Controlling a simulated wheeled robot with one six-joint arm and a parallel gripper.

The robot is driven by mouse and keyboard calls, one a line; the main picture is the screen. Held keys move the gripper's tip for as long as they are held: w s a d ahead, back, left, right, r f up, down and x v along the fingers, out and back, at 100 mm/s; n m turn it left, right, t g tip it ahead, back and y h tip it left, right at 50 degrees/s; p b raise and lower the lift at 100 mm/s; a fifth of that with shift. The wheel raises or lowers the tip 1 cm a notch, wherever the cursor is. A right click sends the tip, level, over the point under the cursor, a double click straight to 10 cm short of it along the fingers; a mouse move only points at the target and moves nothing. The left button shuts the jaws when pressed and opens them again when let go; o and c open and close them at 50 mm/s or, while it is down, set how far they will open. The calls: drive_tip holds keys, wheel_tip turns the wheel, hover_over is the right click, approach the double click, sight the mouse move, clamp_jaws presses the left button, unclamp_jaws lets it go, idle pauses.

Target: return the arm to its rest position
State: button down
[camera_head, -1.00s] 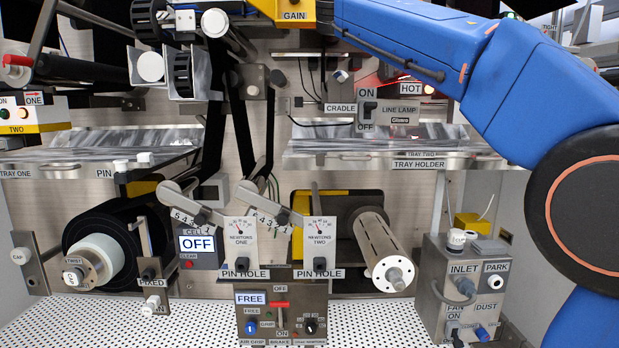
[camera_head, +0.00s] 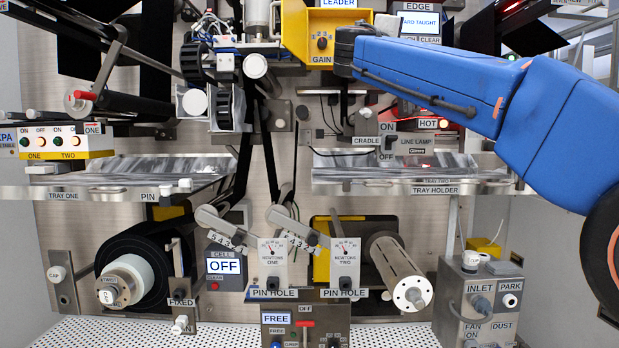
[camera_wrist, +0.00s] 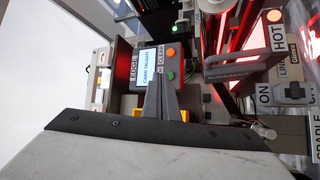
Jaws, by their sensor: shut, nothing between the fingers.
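My blue arm (camera_head: 440,75) reaches in from the right of the head view, across the upper front of the machine. Its far end is by the yellow GAIN box (camera_head: 322,37); my gripper is not seen in that view. In the wrist view my gripper (camera_wrist: 160,84) shows as narrow grey fingers, closed together and empty. They point toward the EDGE box (camera_wrist: 150,68), which has a lit display and an orange and a green button. I cannot tell whether the fingertips touch it.
Below the arm are the LINE LAMP switch plate (camera_head: 388,150) and the right tray holder (camera_head: 430,188). Tray one (camera_head: 100,193) is at left. Rollers and black web fill the upper left. The perforated deck (camera_head: 230,335) is partly clear.

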drive_tip(key=s+d+f+m+g+y, duration=0.15)
drive_tip(key=s+d+f, duration=0.3)
drive_tip(key=f, duration=0.75)
drive_tip(key=s+d+f+g+y, duration=0.3)
drive_tip(key=s+f, duration=0.2)
drive_tip(key=f, duration=0.6)
drive_tip(key=s+d+f+g+y, duration=0.2)
drive_tip(key=s+d+f, duration=0.25)
drive_tip(key=f, duration=0.75)
drive_tip(key=s+a+f+m+g+y, duration=0.2)
drive_tip(key=s+a+f+y, duration=0.1)
drive_tip(key=s+f, duration=1)
drive_tip(key=s+a+f+m+g+y, duration=0.3)
drive_tip(key=s+f, duration=1.1)
drive_tip(key=f, duration=0.9)
drive_tip(key=shift+a+y, duration=0.35)
drive_tip(key=shift+y, duration=0.2)
